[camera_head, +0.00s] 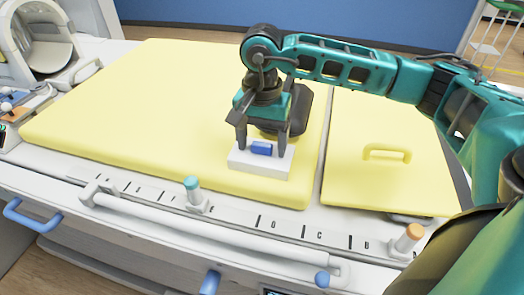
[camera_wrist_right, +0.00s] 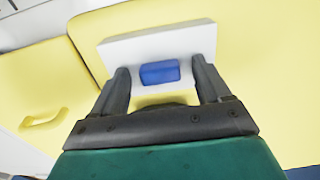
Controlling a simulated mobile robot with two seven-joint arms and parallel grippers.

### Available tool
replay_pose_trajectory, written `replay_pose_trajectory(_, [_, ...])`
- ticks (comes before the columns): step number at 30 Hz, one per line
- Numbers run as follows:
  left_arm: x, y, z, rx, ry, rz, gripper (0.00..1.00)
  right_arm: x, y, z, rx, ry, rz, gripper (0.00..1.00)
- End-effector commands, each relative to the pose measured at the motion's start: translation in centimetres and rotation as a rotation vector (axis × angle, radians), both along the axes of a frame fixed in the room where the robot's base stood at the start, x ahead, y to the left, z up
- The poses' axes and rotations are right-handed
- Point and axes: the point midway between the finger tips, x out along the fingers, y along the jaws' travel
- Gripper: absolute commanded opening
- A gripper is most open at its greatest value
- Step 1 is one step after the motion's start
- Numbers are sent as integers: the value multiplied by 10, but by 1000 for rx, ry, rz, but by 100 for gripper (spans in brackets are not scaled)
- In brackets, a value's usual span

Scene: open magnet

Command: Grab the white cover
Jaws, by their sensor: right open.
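The white cover (camera_head: 249,163) is a flat white block with a blue handle (camera_head: 262,149) on top. It lies on the yellow pad near its front right corner. My right gripper (camera_head: 262,146) is over the cover, pointing down, with one finger on each side of the blue handle. In the right wrist view the fingers (camera_wrist_right: 162,82) are apart, with gaps between them and the blue handle (camera_wrist_right: 160,72). The white cover (camera_wrist_right: 125,55) shows beyond the fingertips there. I cannot tell whether the fingertips touch its top. My left gripper is not in view.
The large yellow pad (camera_head: 150,100) is mostly clear to the left. A smaller yellow panel (camera_head: 350,185) with a raised handle (camera_head: 387,153) lies to the right. In front are a white rail (camera_head: 200,232), a teal-topped knob (camera_head: 192,190) and an orange-topped knob (camera_head: 408,240).

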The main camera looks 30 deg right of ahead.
Motion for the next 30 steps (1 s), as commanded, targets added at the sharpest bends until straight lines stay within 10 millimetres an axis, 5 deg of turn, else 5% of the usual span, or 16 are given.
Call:
replay_pose_trajectory(3, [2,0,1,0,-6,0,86,0,0,0,0,0,0,76])
replay_pose_trajectory(21, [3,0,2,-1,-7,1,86,0,0,1,0,0,0,18])
replay_pose_trajectory(30, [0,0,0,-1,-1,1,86,0,0,2,1,-1,0,17])
